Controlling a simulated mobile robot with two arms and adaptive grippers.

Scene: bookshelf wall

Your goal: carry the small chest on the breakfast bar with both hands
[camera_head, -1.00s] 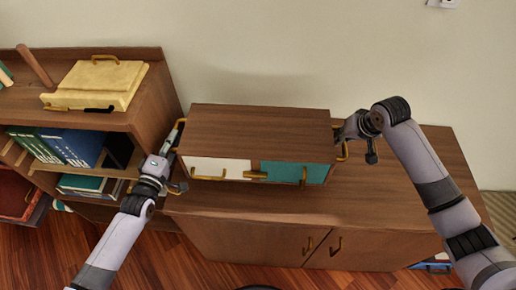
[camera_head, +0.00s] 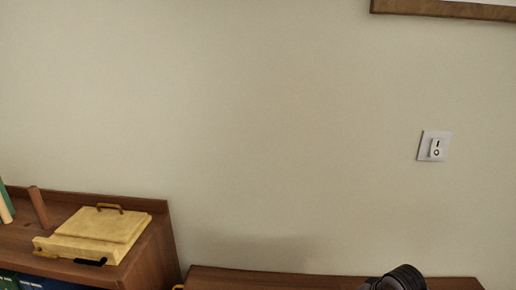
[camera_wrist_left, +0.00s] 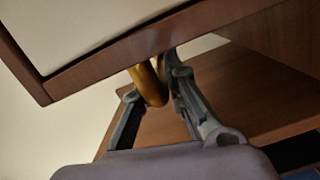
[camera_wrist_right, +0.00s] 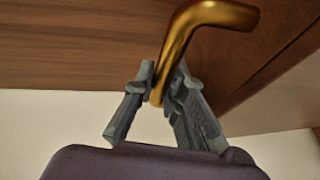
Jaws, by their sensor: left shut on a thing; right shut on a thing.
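The small chest shows only in part in the wrist views. In the left wrist view, its pale drawer front and brown wooden frame (camera_wrist_left: 75,75) fill the upper left. My left gripper (camera_wrist_left: 152,84) is shut on a gold handle (camera_wrist_left: 150,88) at the chest. In the right wrist view, brown wood of the chest (camera_wrist_right: 80,45) fills the top. My right gripper (camera_wrist_right: 160,84) is shut on the other gold handle (camera_wrist_right: 205,20).
A yellow box (camera_head: 95,235) stands on a brown shelf unit (camera_head: 150,255) at the lower left of the head view. A brown wooden edge (camera_head: 270,281) shows at the bottom.

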